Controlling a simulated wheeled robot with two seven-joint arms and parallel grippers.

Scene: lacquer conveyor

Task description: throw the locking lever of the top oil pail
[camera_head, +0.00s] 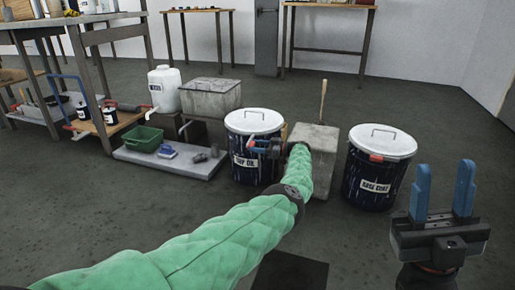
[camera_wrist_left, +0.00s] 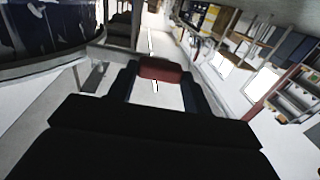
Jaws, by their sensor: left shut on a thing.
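The top oil pail (camera_head: 240,176), dark with pale streaks and a white handled lid (camera_head: 252,119), stands on the floor at the middle of the head view. My left gripper (camera_head: 264,148) is at the pail's upper front, just under the rim. In the left wrist view its fingers are shut on the red grip of the locking lever (camera_wrist_left: 160,71). The pail's rim and wall show at upper left there. My right gripper (camera_head: 443,190), with blue fingers, is open and empty at the right, away from the pails.
A base coat pail (camera_head: 366,184) with a red lever grip (camera_head: 376,157) stands right of a grey block (camera_head: 318,140). Left of the oil pail are a low platform with a green bin (camera_head: 143,138), a grey tub (camera_head: 210,97) and a white jug (camera_head: 164,88). The front floor is open.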

